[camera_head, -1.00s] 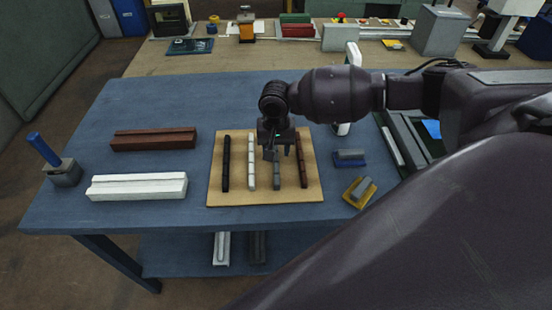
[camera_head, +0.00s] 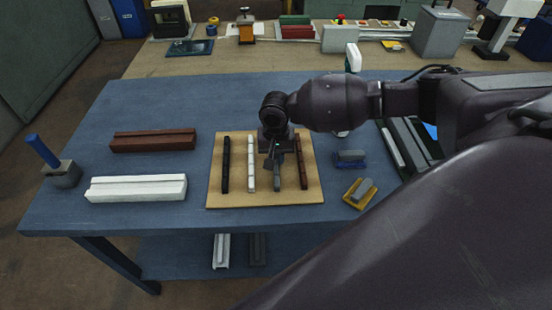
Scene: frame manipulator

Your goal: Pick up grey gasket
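The grey gasket (camera_head: 277,183) is a thin strip on the tan board (camera_head: 236,200), between a white strip (camera_head: 251,170) and a dark red strip (camera_head: 302,172). Its near end shows; its far part is hidden behind my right gripper. My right gripper (camera_head: 274,163) points down over the far and middle part of the gasket. Its fingers overlap the gasket in the picture, and I cannot tell whether they touch it or are closed on it. My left gripper is not in view.
A black strip (camera_head: 226,166) lies at the board's left. A brown block (camera_head: 153,141) and a white block (camera_head: 136,188) lie left of the board. Blue (camera_head: 350,157) and yellow (camera_head: 359,190) holders stand to its right. The blue table (camera_head: 200,102) is clear behind the board.

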